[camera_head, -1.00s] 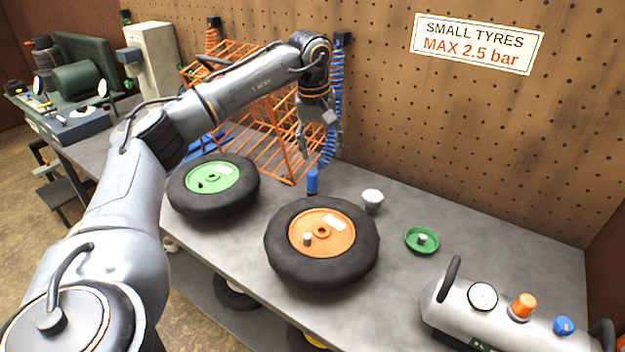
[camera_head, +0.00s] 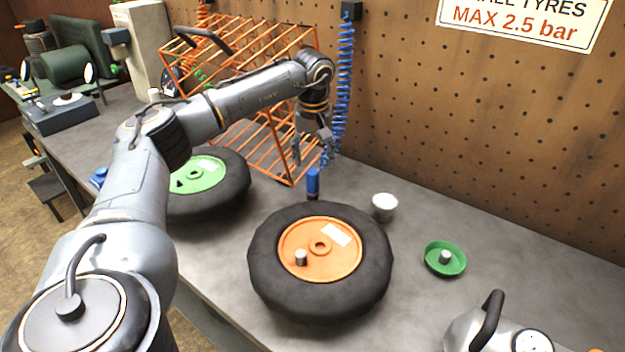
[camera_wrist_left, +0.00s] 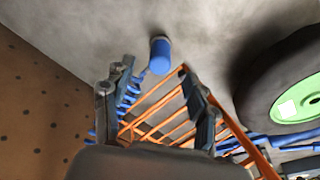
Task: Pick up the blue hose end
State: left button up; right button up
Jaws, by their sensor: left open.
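The blue hose end (camera_head: 313,182) is a short blue cylinder with a dark lower tip, upright just behind the orange-hubbed tyre. It also shows in the left wrist view (camera_wrist_left: 160,55), just beyond the fingertips. The coiled blue hose (camera_head: 345,75) hangs down the pegboard behind it. My left gripper (camera_head: 312,156) is open and empty, pointing down just above the hose end. In the left wrist view its two fingers (camera_wrist_left: 155,78) stand apart, with the hose end ahead of the gap between them. My right gripper is not in view.
The orange wire cage (camera_head: 262,140) stands close behind and left of my gripper. The orange-hubbed tyre (camera_head: 262,270) is in front, the green-hubbed tyre (camera_head: 236,190) to the left. A white cup (camera_head: 384,206) and green dish (camera_head: 458,262) sit on the right. Bare bench lies between them.

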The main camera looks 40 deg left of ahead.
aim_at(312, 171)
pick_arm(q)
jog(key=shift+w+a+f, duration=0.1)
jog(key=shift+w+f, duration=0.05)
jog(key=shift+f, duration=0.45)
jog(key=shift+w+a+f, duration=0.1)
jog(key=shift+f, duration=0.45)
jog(key=shift+w+a+f, duration=0.1)
jog(key=shift+a+f, duration=0.05)
jog(key=shift+f, duration=0.45)
jog(key=f, duration=0.3)
jog(key=shift+w+a+f+p, duration=0.2)
jog(key=shift+a+p, duration=0.15)
jog(key=shift+f, duration=0.3)
jog(key=c, duration=1.2)
grip_shut()
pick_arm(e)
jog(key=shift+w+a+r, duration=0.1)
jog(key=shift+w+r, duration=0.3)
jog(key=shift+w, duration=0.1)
pick_arm(q)
jog(key=shift+r, duration=0.1)
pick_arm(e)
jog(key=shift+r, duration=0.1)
